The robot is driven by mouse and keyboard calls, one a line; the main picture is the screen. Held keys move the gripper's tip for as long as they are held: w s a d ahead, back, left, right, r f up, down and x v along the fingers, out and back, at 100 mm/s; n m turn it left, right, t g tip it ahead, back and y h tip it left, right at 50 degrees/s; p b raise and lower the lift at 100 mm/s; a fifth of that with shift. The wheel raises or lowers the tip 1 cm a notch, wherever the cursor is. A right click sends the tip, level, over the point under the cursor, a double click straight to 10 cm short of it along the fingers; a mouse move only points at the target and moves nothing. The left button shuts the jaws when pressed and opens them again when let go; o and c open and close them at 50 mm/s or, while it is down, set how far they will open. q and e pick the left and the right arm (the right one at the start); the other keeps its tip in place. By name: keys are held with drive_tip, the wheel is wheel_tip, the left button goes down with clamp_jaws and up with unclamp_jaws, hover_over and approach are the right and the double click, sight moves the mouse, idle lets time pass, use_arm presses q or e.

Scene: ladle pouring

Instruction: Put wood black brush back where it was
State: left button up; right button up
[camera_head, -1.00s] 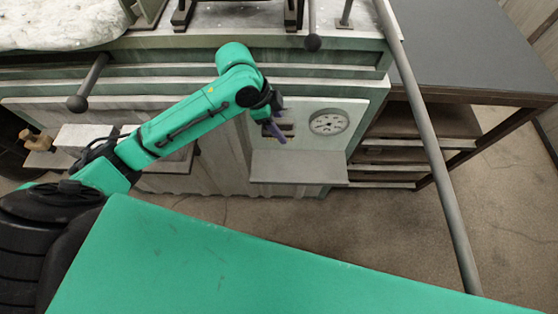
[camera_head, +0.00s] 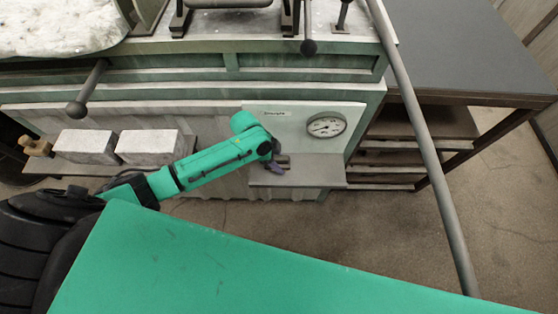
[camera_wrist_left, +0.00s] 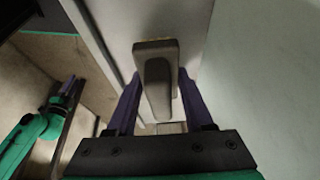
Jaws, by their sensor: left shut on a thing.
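My left gripper (camera_head: 275,166) is low in front of the pale gauge panel, at the small ledge (camera_head: 325,172). In the left wrist view its two purple fingers (camera_wrist_left: 160,103) stand on either side of the dark brush (camera_wrist_left: 154,62), a block with a narrower handle, and are shut on it. In the head view the brush is small and mostly hidden by the gripper. I cannot tell whether it touches the ledge. Another purple-fingered gripper, my right one (camera_wrist_left: 69,86), shows small at the left of the wrist view; its opening is unclear.
A round gauge (camera_head: 326,125) is on the panel above the ledge. Two pale blocks (camera_head: 88,146) and a small brown object (camera_head: 34,145) sit on a shelf to the left. A long grey bar (camera_head: 430,150) slants down on the right, before a dark table (camera_head: 470,50).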

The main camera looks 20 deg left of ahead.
use_arm(q)
drive_tip(key=o, duration=1.2)
drive_tip(key=shift+r, duration=0.2)
drive_tip(key=v, duration=1.1)
drive_tip(key=shift+r, duration=0.4)
drive_tip(key=shift+s, duration=0.1)
